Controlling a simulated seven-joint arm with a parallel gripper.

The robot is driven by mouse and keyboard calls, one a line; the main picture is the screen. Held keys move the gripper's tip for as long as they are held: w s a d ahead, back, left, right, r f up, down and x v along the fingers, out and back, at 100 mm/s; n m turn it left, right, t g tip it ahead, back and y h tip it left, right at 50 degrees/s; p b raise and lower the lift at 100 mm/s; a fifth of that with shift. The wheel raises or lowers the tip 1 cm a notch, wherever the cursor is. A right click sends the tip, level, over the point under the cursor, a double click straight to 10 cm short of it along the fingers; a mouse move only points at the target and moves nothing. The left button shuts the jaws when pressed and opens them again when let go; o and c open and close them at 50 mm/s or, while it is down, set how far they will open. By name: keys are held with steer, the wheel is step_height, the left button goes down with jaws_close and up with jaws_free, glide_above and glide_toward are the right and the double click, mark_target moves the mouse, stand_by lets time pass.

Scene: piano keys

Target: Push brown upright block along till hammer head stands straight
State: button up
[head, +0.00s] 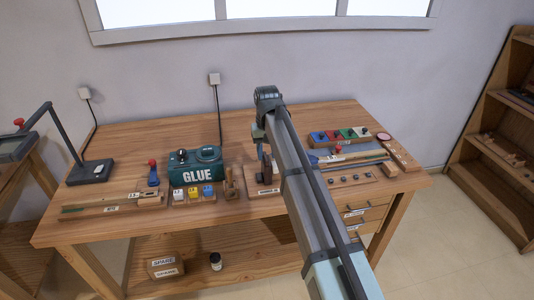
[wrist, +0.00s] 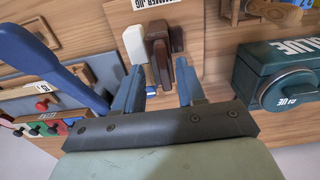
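The hammer jig board (wrist: 130,14) lies on the bench below my gripper; in the head view its front edge (head: 264,191) shows beneath the arm's end. In the wrist view, brown upright blocks (wrist: 179,42) stand on it, one darker than the other. A white piece (wrist: 133,44) stands left of them. I cannot tell which piece is the hammer head, or whether it is straight. My gripper (wrist: 158,74) is open, its blue fingers apart on either side of the brown pieces. Nothing is clearly held; contact cannot be told. The arm hides part of the jig in the head view.
The green glue box (head: 196,168) stands left of the jig, with a small wooden piece (head: 231,183) between. A blue-handled tool (wrist: 45,65) passes close to the left finger in the wrist view.

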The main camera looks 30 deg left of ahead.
step_height(320, 180, up, 13)
stand_by(0.4)
steer(key=shift+r, duration=0.1)
stand_by(0.4)
